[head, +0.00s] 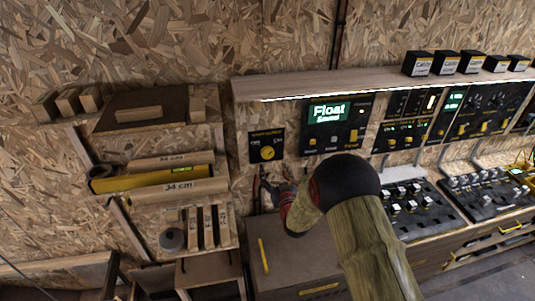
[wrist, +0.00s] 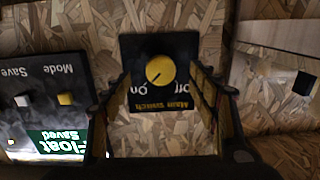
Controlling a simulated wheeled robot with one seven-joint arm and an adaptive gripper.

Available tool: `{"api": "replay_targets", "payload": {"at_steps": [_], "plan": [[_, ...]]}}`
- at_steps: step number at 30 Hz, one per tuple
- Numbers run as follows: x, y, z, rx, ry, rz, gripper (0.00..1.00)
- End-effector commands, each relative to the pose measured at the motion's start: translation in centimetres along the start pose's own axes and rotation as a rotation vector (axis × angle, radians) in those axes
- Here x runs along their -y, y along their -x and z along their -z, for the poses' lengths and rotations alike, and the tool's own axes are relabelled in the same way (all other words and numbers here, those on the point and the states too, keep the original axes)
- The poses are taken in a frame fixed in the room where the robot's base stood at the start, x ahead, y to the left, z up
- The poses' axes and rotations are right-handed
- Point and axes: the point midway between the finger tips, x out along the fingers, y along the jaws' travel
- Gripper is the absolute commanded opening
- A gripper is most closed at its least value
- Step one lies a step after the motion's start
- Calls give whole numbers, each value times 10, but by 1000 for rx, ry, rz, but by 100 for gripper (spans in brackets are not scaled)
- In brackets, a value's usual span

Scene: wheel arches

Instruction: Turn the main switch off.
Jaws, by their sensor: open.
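The main switch is a yellow round knob (wrist: 160,70) on a black plate (wrist: 178,48) fixed to the chipboard wall. In the wrist view the plate's lettering is upside down, and the knob's dark mark slants toward the "On" side. In the head view the same knob (head: 268,153) sits left of the lit "Float Saved" panel. My gripper (head: 274,182) is just below the plate in the head view. In the wrist view my gripper (wrist: 163,82) is open and empty, its fingers either side of the knob. I cannot tell how far they are from the wall.
The lit Float panel (head: 335,123) with buttons is close on the right. A wooden shelf (head: 380,79) with black boxes runs above. Wooden racks with a yellow level (head: 150,180) stand left. A cabinet top (head: 290,255) lies below.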

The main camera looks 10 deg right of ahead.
Motion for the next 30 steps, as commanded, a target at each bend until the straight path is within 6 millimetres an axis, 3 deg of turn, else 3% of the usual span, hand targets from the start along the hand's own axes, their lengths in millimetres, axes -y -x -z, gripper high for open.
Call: {"api": "replay_targets", "payload": {"at_steps": [3,7,19,30], "plan": [[0,-1,13,-49,-1,1,60],[1,-12,15,-56,-2,2,60],[1,-68,18,-54,-2,2,60],[1,-77,19,-53,-2,2,60]]}}
